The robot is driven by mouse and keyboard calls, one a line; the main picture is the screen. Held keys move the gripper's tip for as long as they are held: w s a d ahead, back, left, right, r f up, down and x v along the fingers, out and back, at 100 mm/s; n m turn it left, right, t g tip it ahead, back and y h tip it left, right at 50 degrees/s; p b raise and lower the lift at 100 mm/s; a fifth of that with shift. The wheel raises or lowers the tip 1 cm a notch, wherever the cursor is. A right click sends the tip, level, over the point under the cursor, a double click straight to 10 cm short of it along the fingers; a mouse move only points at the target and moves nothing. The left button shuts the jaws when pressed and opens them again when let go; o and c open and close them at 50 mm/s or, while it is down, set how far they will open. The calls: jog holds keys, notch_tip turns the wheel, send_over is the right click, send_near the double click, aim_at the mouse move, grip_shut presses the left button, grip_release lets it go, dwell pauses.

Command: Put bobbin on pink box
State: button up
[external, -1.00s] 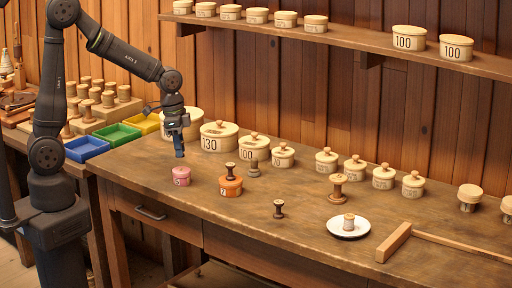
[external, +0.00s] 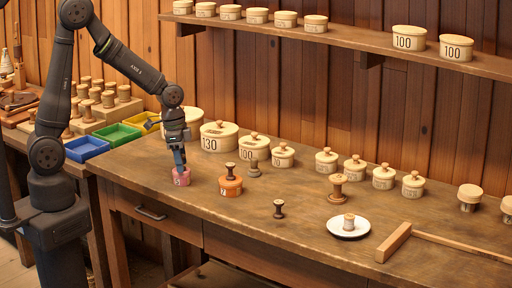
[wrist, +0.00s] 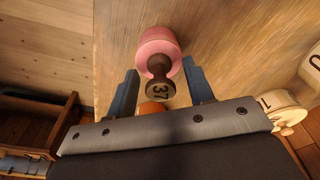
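The pink box (external: 182,178) stands near the left end of the table. It also shows in the wrist view (wrist: 158,42). A dark brown bobbin marked 37 (wrist: 160,86) is upright over the pink box, its lower end overlapping the box top; it appears to rest there, but contact is not clear. My gripper (wrist: 160,75) is around the bobbin, pointing down, with a visible gap between each finger and the bobbin. In the external view my gripper (external: 180,166) is right at the pink box top and hides most of the bobbin.
An orange box (external: 230,187) with a dark spool (external: 231,171) on it stands to the right. A small dark spool (external: 279,208), a white plate (external: 340,232) with a spool, and a wooden square (external: 396,241) lie farther right. Lidded round boxes line the back.

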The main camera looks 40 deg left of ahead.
jog(key=shift+r, duration=0.1)
notch_tip(320, 180, up, 12)
jog(key=a, duration=0.1)
jog(key=shift+s, duration=0.4)
jog(key=shift+a, duration=0.1)
jog(key=f, duration=0.8)
jog(key=d+f, duration=0.1)
jog(key=f, duration=0.3)
jog(key=shift+w, duration=0.35)
jog(key=shift+d+r, duration=0.1)
jog(key=shift+r, duration=0.8)
